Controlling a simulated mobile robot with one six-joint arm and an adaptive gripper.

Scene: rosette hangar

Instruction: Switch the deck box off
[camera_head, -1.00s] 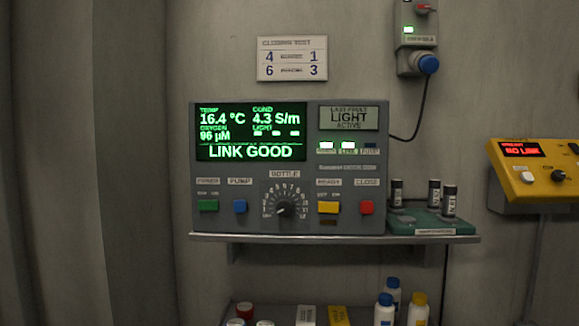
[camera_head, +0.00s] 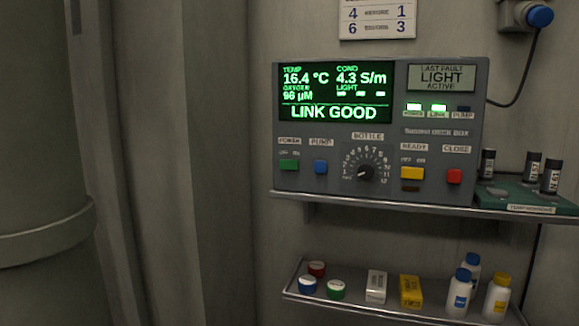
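The deck box (camera_head: 440,160) is a grey unit on a metal shelf, right of centre in the head view. Its screen (camera_head: 335,92) is lit green and reads "LINK GOOD". Two indicator lamps are lit: the first (camera_head: 413,107) and the link lamp (camera_head: 438,107); the pump lamp (camera_head: 463,108) is dark. The green power switch (camera_head: 289,165) is at lower left, with the blue pump switch (camera_head: 320,167) beside it. A bottle dial (camera_head: 366,172), a yellow ready button (camera_head: 411,173) and a red close button (camera_head: 454,176) follow to the right. My gripper is not in view.
The upper shelf (camera_head: 400,205) also bears a green tray (camera_head: 500,203) with dark vials. A lower shelf (camera_head: 375,308) holds small jars, cartons and bottles. A large cylinder (camera_head: 40,150) stands at left. A cable hangs from the blue connector (camera_head: 540,16).

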